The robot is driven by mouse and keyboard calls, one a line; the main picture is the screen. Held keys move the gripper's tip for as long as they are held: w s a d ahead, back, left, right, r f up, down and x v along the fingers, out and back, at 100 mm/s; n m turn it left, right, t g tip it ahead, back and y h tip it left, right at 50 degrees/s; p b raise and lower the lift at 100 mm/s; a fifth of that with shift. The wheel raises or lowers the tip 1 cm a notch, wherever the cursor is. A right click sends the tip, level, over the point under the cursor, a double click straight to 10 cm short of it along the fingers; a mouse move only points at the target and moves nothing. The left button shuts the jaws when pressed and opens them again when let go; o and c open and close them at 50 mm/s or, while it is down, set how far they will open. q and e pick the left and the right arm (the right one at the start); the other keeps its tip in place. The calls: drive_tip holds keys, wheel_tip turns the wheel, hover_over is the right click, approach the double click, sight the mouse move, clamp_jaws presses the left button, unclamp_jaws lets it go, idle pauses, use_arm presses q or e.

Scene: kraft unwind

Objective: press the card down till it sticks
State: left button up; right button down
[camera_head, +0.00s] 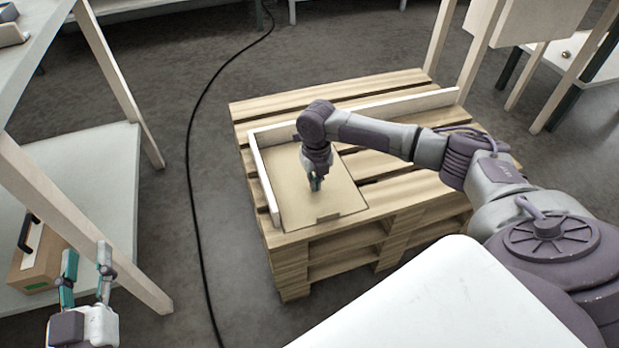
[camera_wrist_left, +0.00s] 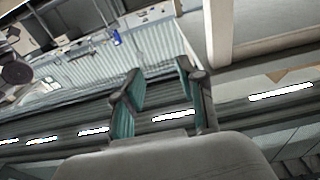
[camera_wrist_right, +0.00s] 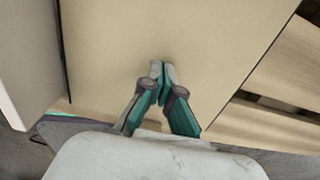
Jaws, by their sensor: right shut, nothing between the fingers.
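The card (camera_head: 290,205) is a flat tan sheet lying on the wooden pallet (camera_head: 400,180), in the corner of two white strips. It also fills much of the right wrist view (camera_wrist_right: 200,40). A small tab or notch shows at its front edge. My right gripper (camera_head: 316,184) points down over the middle of the card, fingers shut and empty. In the right wrist view the fingertips (camera_wrist_right: 162,66) are at or just above the card; I cannot tell whether they touch. My left gripper (camera_head: 86,262) is open and empty at the lower left, away from the pallet, and its spread fingers show in the left wrist view (camera_wrist_left: 160,90).
A white strip (camera_head: 264,180) runs along the card's left side, another (camera_head: 400,106) along the pallet's back. A black cable (camera_head: 192,170) crosses the floor. A shelf (camera_head: 90,170) with a cardboard box (camera_head: 38,262) stands at left. Bare pallet slats lie right of the card.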

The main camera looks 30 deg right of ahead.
use_arm(q)
drive_tip(key=shift+d+r+t, duration=0.1)
drive_tip(key=shift+r+t, duration=0.3)
drive_tip(key=shift+r, duration=0.15)
use_arm(e)
drive_tip(key=shift+f, duration=0.6)
use_arm(q)
drive_tip(key=shift+r, duration=0.1)
drive_tip(key=shift+s+a+f+g+y, duration=0.1)
drive_tip(key=shift+a+f+g+y, duration=0.1)
drive_tip(key=shift+f+g, duration=0.55)
drive_tip(key=shift+s+a+f+g+y, duration=0.15)
drive_tip(key=shift+f+g, duration=0.2)
drive_tip(key=shift+f, duration=0.7)
use_arm(e)
drive_tip(key=shift+s+f, duration=0.2)
idle(4.1)
